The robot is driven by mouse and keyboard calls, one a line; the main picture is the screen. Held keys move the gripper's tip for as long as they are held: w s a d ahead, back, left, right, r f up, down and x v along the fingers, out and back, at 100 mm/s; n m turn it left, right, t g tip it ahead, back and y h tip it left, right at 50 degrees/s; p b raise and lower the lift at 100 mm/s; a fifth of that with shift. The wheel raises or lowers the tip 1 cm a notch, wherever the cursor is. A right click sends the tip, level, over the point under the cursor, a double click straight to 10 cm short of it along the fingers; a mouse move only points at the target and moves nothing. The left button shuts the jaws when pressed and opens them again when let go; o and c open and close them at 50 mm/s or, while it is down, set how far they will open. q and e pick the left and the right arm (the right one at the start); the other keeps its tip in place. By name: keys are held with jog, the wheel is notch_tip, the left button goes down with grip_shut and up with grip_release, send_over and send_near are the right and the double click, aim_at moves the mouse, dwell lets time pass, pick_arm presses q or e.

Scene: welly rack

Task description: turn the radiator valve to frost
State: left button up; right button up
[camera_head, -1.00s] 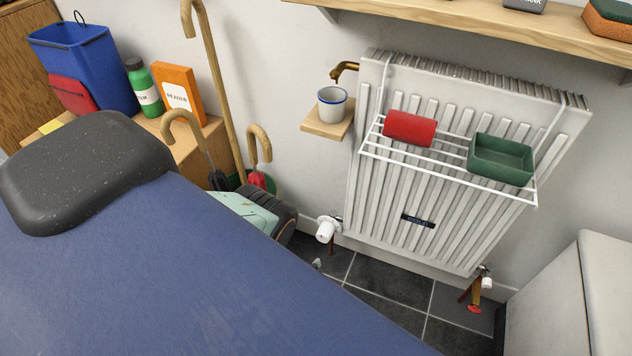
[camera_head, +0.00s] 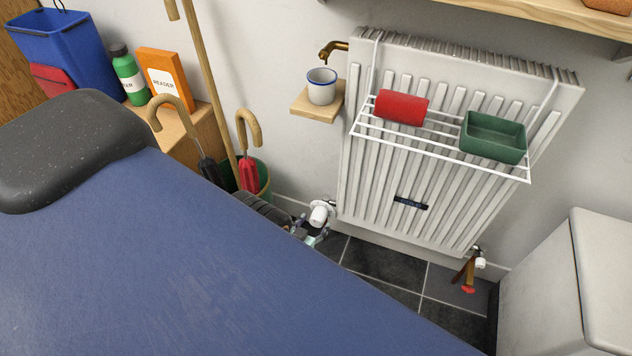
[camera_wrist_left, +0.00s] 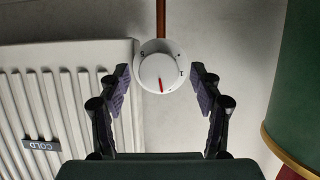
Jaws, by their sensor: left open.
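The white radiator valve (camera_head: 319,213) sits at the radiator's lower left corner in the head view. In the left wrist view the round valve knob (camera_wrist_left: 158,72) faces me, with a red mark near its lower edge in the picture and small dark marks around its face. My left gripper (camera_head: 311,236) is just in front of and below the valve, partly hidden by my blue body. Its two fingers (camera_wrist_left: 160,84) are open, one on each side of the knob, with gaps showing. My right gripper is not in view.
The white radiator (camera_head: 375,215) carries a dark label (camera_head: 410,203) and a wire rack (camera_head: 445,150). A green umbrella stand (camera_head: 264,178) stands left of the valve. A white cabinet (camera_head: 540,280) is at the right.

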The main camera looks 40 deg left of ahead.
pick_arm(q)
jog(key=shift+b+x, duration=0.45)
jog(key=shift+x, duration=0.55)
jog(key=shift+r, duration=0.1)
jog(key=c, duration=1.2)
jog(key=shift+o, duration=0.2)
jog(key=shift+s+n+t+h, duration=0.1)
jog(key=shift+n+t+h, duration=0.2)
jog(key=shift+n+h, duration=1)
jog(key=shift+n, duration=0.6)
